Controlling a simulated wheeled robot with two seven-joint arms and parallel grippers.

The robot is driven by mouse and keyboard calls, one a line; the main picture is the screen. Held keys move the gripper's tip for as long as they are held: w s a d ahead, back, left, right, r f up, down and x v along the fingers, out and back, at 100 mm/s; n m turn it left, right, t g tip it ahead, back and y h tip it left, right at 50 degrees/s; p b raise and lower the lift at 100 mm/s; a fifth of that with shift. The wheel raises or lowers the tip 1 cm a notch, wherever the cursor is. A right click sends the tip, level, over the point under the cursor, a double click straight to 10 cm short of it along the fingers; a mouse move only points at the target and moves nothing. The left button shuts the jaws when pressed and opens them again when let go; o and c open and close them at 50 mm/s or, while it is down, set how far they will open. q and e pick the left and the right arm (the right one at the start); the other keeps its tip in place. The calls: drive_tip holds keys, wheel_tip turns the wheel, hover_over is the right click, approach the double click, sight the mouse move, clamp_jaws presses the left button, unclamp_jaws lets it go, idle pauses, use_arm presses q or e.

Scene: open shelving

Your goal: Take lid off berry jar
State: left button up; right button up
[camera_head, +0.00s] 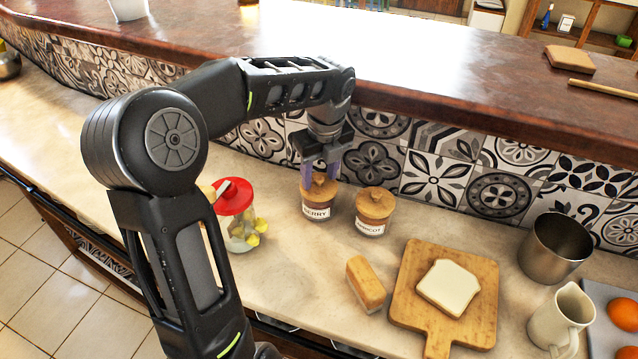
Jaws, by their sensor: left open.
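The berry jar (317,212) stands upright on the counter near the tiled wall, its label reading BERRY. Its wooden lid (321,188) with a round knob is on top. My left gripper (320,177) is just above the jar, pointing down and open, with its two purple fingers either side of the lid's knob. I cannot tell whether the fingers touch the knob. My right gripper is not in view.
A similar apricot jar (371,228) stands close on the right. A red-lidded jar (235,200) is to the left, partly behind my arm. A bread board (408,300), wooden block (366,285), metal cup (553,247) and cream jug (560,322) occupy the right. A raised ledge (440,97) runs behind.

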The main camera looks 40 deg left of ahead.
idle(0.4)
use_arm(q)
clamp_jaws()
idle(0.4)
